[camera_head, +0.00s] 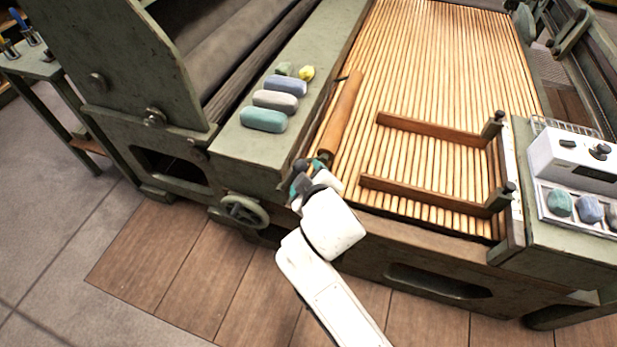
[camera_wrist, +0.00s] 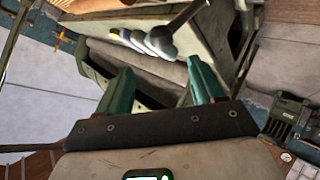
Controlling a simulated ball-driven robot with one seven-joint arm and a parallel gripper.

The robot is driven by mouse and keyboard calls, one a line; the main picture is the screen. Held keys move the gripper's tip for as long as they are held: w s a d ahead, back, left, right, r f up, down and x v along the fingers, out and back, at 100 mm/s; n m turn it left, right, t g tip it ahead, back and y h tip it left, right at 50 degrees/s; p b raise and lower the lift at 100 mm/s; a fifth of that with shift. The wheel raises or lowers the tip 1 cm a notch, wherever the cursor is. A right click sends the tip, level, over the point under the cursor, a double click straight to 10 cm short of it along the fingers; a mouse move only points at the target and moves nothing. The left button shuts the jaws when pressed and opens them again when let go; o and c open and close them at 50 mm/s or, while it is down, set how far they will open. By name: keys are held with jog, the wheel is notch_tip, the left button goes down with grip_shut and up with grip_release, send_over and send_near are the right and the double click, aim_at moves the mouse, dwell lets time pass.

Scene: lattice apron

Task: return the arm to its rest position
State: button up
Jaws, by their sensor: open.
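My arm (camera_head: 328,222) reaches up from the bottom of the head view. Its end, my gripper (camera_head: 308,177), is small there and lies at the front-left edge of the slatted bed (camera_head: 440,55), near the lower end of a brown wooden roller (camera_head: 343,112). I cannot tell from this view whether they touch. In the wrist view my gripper (camera_wrist: 158,82) shows two green fingers spread wide apart with nothing between them. Behind the fingers are a grey-green machine surface and several pale rounded pieces.
Left of the roller, a green ledge (camera_head: 236,139) carries several rounded blocks (camera_head: 264,119). A handwheel (camera_head: 240,211) juts out below it. A wooden frame (camera_head: 425,198) with upright pegs lies on the slats. A white box (camera_head: 575,160) stands at right. The plank floor (camera_head: 190,265) at front left is clear.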

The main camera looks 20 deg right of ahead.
jog(key=shift+s+r, duration=0.1)
jog(key=shift+s, duration=0.15)
dwell(0.3)
jog(key=s+d+f+m+g+p, duration=0.1)
jog(key=s+d+f+m+g, duration=0.5)
jog(key=s+d, duration=0.55)
jog(key=s+d+f+m+g, duration=0.1)
jog(key=s+g, duration=0.1)
jog(key=s, duration=0.8)
jog(key=s+d+f+g+p, duration=0.1)
jog(key=s+d+g, duration=0.1)
jog(key=s, duration=0.9)
jog(key=shift+f+m+y, duration=0.3)
jog(key=shift+m, duration=0.1)
